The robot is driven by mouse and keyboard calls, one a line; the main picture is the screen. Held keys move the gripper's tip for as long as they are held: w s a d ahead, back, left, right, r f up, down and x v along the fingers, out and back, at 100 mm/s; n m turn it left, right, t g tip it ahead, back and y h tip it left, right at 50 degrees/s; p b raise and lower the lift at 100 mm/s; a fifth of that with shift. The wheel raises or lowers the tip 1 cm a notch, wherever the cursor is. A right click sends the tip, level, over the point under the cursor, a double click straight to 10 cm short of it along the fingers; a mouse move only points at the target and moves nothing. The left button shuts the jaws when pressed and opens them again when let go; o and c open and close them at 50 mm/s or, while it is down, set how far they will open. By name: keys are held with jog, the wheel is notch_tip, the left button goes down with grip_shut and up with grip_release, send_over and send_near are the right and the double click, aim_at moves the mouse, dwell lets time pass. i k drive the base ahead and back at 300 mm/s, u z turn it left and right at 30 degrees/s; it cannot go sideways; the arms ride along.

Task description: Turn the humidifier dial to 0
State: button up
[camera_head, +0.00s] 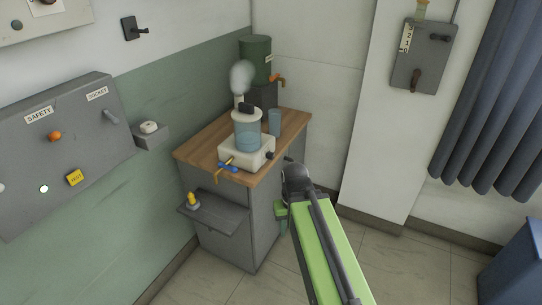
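The humidifier (246,137) stands on the wooden top of a grey cabinet. It has a white base, a clear tank of bluish water and a dark cap, with pale mist above it. A small dark knob (269,155) at the right side of its base may be the dial; its marks are too small to read. A blue-handled tap (228,168) is at the base's front left. My green arm reaches up from the bottom, and my gripper (291,164) is in front of and right of the cabinet's right edge, apart from the knob. Its fingers are too small and dark to read.
The cabinet top (196,153) also bears a blue cup (274,122) and a dark green tank (255,58) with an orange tap. A grey shelf (222,217) juts out at the cabinet's front. A grey safety panel (75,145) is on the left wall. Floor is clear right of the cabinet.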

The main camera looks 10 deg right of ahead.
aim_at(270, 155)
jog(key=u, duration=1.6)
jog(key=k, duration=1.25)
jog(key=z, duration=0.3)
jog(key=i, duration=1.5)
jog(key=u, duration=0.05)
